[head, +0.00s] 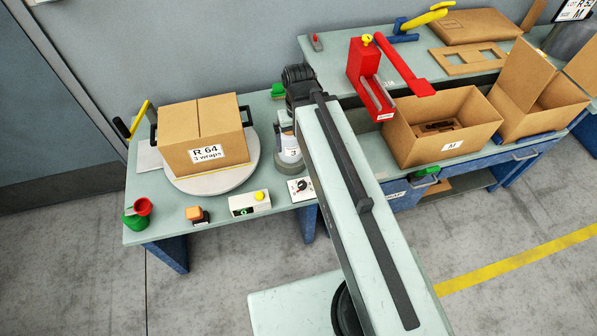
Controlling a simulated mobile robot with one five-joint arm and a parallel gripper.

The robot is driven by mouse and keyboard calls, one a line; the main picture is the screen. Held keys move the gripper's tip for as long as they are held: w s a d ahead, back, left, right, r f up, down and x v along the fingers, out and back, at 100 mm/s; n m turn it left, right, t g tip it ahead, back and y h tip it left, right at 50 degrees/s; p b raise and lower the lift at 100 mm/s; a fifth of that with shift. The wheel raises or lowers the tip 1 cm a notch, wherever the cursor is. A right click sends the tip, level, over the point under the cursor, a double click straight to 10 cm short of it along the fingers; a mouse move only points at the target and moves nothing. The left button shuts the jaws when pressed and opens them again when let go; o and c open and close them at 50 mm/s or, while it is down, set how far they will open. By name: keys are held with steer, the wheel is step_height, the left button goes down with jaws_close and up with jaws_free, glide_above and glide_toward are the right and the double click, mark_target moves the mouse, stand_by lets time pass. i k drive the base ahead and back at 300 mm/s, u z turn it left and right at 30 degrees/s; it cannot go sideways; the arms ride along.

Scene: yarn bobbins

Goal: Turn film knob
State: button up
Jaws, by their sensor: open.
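A small white panel (301,190) with a dark round knob (302,186) lies at the front edge of the left bench. I take this to be the film knob; its setting is too small to read. My arm passes just right of it, its dark joint (298,80) above the back of the bench. The fingers of my gripper do not show. A pale upright cylinder (288,158) labelled 3 stands behind the panel, partly hidden by my arm. A closed carton (202,136) marked R 64, 3 wraps, sits on the round turntable (245,172).
A white box with a yellow button (249,204), an orange-topped block (196,214) and a green-and-red item (137,213) line the bench front. A red stand (370,80) and open cartons (445,125) stand right of my arm.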

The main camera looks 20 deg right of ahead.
mark_target(302, 185)
steer(key=u, duration=0.3)
steer(key=k, duration=1.5)
steer(key=u, duration=1.05)
steer(key=i, duration=1.5)
steer(key=z, duration=0.15)
